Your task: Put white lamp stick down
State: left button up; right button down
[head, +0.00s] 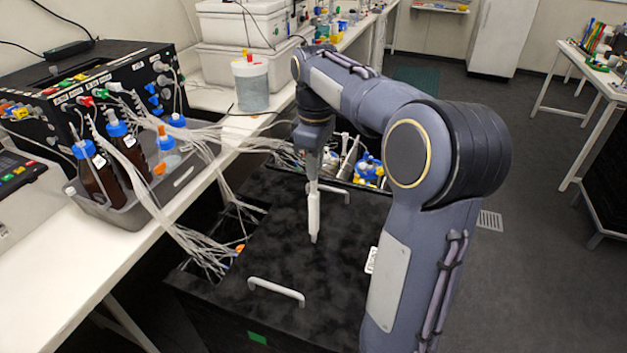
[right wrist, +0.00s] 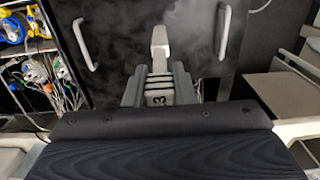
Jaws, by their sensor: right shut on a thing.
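The white lamp stick (head: 314,215) hangs roughly upright below my right gripper (head: 313,184), over the top of the black box (head: 260,258). In the right wrist view my right gripper (right wrist: 161,82) is shut on the stick (right wrist: 160,48), which sticks out past the fingertips. The stick's lower end appears close to the black surface; I cannot tell whether it touches. My left gripper is not in view.
The black box top has two white handles (head: 276,291) and is otherwise clear. On the left, a white bench (head: 119,256) carries a grey tray (head: 117,213) with bottles. Loose clear tubes (head: 190,235) hang beside the box. Cluttered blue and yellow parts (head: 369,168) lie behind it.

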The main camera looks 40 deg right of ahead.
aim_at(313, 196)
jog(key=shift+s+a+f, duration=0.1)
jog(key=shift+a+f, duration=0.1)
jog(key=shift+f, duration=0.75)
jog(key=shift+a+f, duration=0.15)
jog(key=shift+f, duration=0.9)
jog(key=c, duration=1.2)
grip_release()
notch_tip(313, 196, up, 12)
jog(key=shift+r+p, duration=0.15)
jog(key=shift+p, duration=0.3)
jog(key=s+a+f+m+t+y, duration=0.3)
jog(key=s+a+f+m+t, duration=0.2)
jog(key=s+a+f, duration=1)
jog(key=s+a+m, duration=0.2)
jog(key=s+a, duration=0.1)
jog(key=a, duration=0.1)
jog(key=shift+s+a+f+t+y, duration=0.15)
jog(key=shift+a+f+t+y, duration=0.15)
jog(key=shift+y, duration=0.1)
